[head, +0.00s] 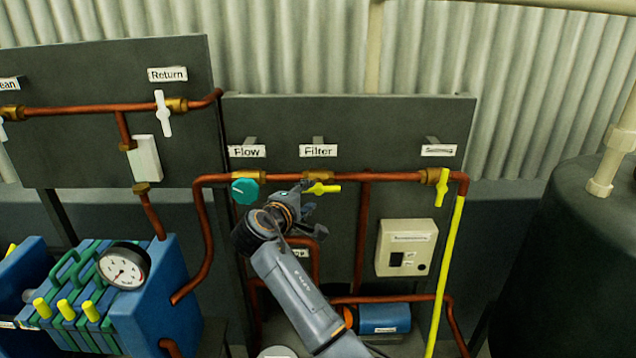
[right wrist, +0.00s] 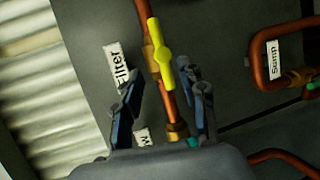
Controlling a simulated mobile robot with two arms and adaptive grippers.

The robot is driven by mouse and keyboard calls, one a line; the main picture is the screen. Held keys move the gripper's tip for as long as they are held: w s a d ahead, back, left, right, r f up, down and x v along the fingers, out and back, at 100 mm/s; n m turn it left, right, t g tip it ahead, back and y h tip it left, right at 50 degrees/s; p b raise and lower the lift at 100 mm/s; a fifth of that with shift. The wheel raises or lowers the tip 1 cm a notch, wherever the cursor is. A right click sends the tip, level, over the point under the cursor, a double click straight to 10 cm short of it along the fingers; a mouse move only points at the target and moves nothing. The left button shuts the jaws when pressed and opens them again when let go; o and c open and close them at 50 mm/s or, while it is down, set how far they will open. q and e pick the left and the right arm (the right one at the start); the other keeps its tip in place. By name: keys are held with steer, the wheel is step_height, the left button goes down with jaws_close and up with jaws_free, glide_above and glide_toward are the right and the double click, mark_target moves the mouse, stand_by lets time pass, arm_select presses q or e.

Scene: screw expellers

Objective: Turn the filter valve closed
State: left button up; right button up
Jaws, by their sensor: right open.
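The filter valve's yellow handle (head: 324,188) sits under the "Filter" label (head: 318,150) on the dark panel. It lies about level, roughly in line with the copper pipe. My right gripper (head: 304,198) is just left of the handle in the head view and hides part of the valve. In the right wrist view, the yellow handle (right wrist: 160,55) lies ahead, with its near end between the open fingers (right wrist: 168,92). I cannot tell whether a finger touches it. My left gripper is not in view.
A teal flow knob (head: 245,191) is close on the left. Another yellow valve handle (head: 442,187) stands upright at the right, above a yellow pipe. A beige control box (head: 406,247) is lower right. A blue filter press with a gauge (head: 124,266) stands lower left.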

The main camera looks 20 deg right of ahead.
mark_target(317, 190)
steer(key=p+x, duration=0.1)
steer(key=x, duration=0.6)
steer(key=shift+w+f+p, duration=0.1)
steer(key=shift+w+p, duration=0.1)
steer(key=shift+p, duration=0.15)
steer(key=shift+w+d+f, duration=0.1)
steer(key=shift+w+d, duration=0.05)
steer(key=shift+c, duration=0.2)
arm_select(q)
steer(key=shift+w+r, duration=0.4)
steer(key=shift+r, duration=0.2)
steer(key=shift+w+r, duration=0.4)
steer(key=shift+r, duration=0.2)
arm_select(e)
jaws_close()
